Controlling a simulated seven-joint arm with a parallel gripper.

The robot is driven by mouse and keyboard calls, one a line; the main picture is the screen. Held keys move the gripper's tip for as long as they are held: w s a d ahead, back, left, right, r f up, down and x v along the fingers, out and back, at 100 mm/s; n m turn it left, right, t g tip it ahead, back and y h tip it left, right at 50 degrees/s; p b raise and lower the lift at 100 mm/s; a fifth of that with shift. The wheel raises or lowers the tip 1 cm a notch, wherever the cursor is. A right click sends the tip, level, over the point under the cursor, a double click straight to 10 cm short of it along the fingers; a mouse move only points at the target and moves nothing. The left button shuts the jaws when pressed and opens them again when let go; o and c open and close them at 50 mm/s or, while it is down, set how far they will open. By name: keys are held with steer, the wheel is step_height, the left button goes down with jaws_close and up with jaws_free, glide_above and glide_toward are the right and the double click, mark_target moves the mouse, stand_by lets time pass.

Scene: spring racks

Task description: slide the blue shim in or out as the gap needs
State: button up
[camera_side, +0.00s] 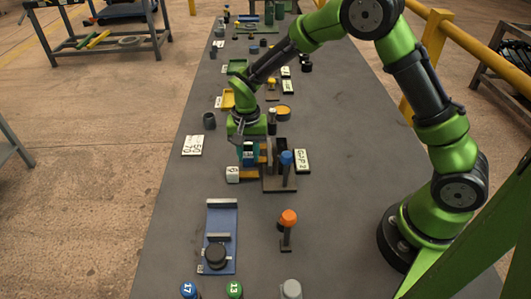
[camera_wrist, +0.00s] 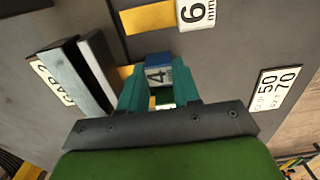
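My gripper (camera_wrist: 159,78) points down with its teal fingers on either side of a blue block (camera_wrist: 158,58) marked 4, which looks like the blue shim. The fingers appear to touch both its sides. In the side view my gripper (camera_side: 248,153) is low beside the rack, left of its uprights, and mostly hides the block. The rack has a brown base (camera_side: 273,184) with a dark upright (camera_wrist: 68,76) and a grey plate (camera_wrist: 97,68) close together. A GAP 2 sign (camera_side: 302,161) lies to its right. I cannot tell whether the shim touches the rack.
A white block marked 6 (camera_side: 232,174) and a yellow strip (camera_side: 249,174) lie in front of my gripper. A blue-topped post (camera_side: 287,160) stands by the rack. A 50/70 card (camera_side: 193,145) lies left. An orange-topped post (camera_side: 288,219) and blue tray (camera_side: 230,222) stand nearer.

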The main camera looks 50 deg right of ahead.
jaws_close()
steer(key=shift+w+a, duration=1.65)
steer(key=o, duration=0.8)
jaws_free()
step_height(320, 180, up, 17)
steer(key=shift+s, duration=0.1)
